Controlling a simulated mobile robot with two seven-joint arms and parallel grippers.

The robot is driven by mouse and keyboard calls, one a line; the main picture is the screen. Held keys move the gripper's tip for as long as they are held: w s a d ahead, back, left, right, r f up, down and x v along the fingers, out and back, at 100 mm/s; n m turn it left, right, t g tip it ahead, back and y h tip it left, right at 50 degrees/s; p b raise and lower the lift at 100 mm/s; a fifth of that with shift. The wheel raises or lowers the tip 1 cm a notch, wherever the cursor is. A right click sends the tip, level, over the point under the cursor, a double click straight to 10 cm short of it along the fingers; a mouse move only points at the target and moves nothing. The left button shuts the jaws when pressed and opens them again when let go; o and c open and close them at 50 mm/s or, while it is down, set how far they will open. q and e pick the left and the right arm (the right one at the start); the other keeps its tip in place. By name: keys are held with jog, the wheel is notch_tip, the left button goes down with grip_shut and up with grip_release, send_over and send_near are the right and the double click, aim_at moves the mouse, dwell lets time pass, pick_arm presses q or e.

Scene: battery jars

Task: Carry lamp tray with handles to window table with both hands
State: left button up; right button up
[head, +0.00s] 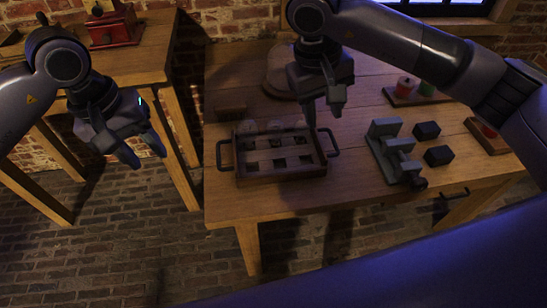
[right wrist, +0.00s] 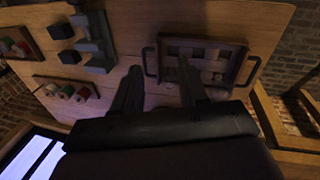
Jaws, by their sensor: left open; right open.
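The lamp tray (head: 282,177) is a dark wooden tray with a dark handle at each end, sitting on the wooden table. It has several dark square openings, and pale round clear objects show along its back row. My right gripper (head: 324,112) is open above the back right part of the tray, near its right handle (head: 328,143). In the right wrist view the open fingers (right wrist: 160,82) point toward the tray (right wrist: 203,80), with a handle (right wrist: 149,62) just beyond them. My left gripper (head: 150,158) is open and empty, left of the table over the floor gap, apart from the tray's left handle (head: 224,155).
A grey metal fixture (head: 393,150) and dark blocks (head: 426,130) stand right of the tray. Small racks with red and green pieces (head: 407,88) lie further right. Another table (head: 145,50) with a red grinder (head: 112,25) stands left.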

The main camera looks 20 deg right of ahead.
jog(key=v, duration=1)
jog(key=shift+s+d+r, duration=0.15)
jog(key=shift+d+r, duration=0.05)
jog(key=shift+d, duration=0.05)
